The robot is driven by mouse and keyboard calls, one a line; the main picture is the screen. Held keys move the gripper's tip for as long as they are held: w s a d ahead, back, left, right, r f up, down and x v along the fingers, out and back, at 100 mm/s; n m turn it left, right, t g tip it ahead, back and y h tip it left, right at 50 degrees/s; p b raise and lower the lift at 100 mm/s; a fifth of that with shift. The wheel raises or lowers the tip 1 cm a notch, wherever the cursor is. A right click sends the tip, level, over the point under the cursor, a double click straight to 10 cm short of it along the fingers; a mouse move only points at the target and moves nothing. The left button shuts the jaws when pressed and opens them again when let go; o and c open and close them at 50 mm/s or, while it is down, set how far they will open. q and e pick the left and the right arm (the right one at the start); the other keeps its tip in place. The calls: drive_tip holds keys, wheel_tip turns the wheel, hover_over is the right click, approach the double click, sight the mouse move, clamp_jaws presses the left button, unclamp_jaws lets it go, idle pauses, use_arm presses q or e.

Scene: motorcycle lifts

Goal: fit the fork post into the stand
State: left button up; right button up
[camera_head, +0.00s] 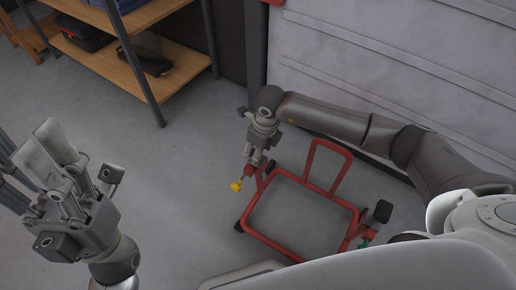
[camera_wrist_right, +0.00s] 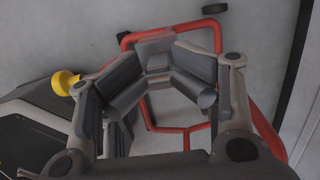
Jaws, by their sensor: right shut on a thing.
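The red tubular stand (camera_head: 298,248) rests on the floor below my right arm, with a raised hoop at its back. It also shows behind the fingers in the right wrist view (camera_wrist_right: 168,130). My right gripper (camera_head: 252,158) is shut on the fork post (camera_head: 248,170), a small piece with red and a yellow end, at the stand's left side. The yellow end (camera_wrist_right: 65,83) shows left of the fingers in the right wrist view. The fingers hide most of the post; I cannot tell whether it touches the stand. My left gripper (camera_head: 50,145) is open and empty, far left.
A black pad (camera_head: 381,211) stands at the stand's right corner, with a green part (camera_head: 365,242) below it. A grey panelled wall (camera_head: 400,75) is close behind the stand. A wooden shelf (camera_head: 165,75) stands at the upper left. Floor left of the stand is clear.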

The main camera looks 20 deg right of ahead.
drive_tip(key=o, duration=1.4)
drive_tip(key=r, duration=0.4)
drive_tip(key=s+r, duration=0.1)
drive_tip(key=r, duration=0.3)
drive_tip(key=d+r, duration=0.1)
drive_tip(key=r, duration=0.2)
drive_tip(key=shift+s+d+r, duration=0.1)
drive_tip(key=shift+s+r, duration=0.1)
drive_tip(key=shift+r, duration=0.2)
